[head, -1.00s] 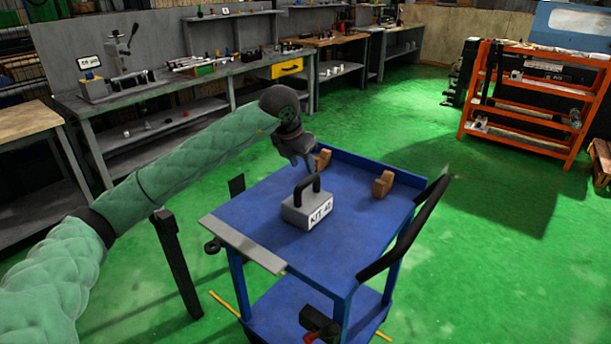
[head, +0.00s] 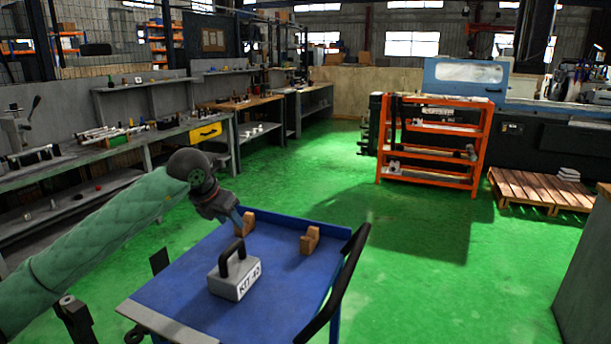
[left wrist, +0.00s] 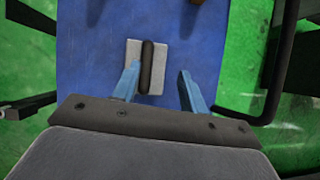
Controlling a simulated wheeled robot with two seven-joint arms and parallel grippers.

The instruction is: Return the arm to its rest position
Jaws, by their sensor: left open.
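My left arm in its green padded sleeve reaches in from the left in the head view. Its gripper (head: 238,222) hangs above the blue cart, near the back left part of its top. In the left wrist view the two blue fingers (left wrist: 158,88) are apart with nothing held between them. The grey kit box (head: 234,278) with a black handle and the label "KIT 42" or similar stands on the cart, in front of the gripper. My right gripper is out of view.
The blue cart (head: 185,289) has a black push handle at right and two brown blocks (head: 310,240) on top. Workbenches (head: 110,150) line the left. An orange shelf (head: 432,175) and a wooden pallet (head: 525,190) stand at back right. Green floor is open between.

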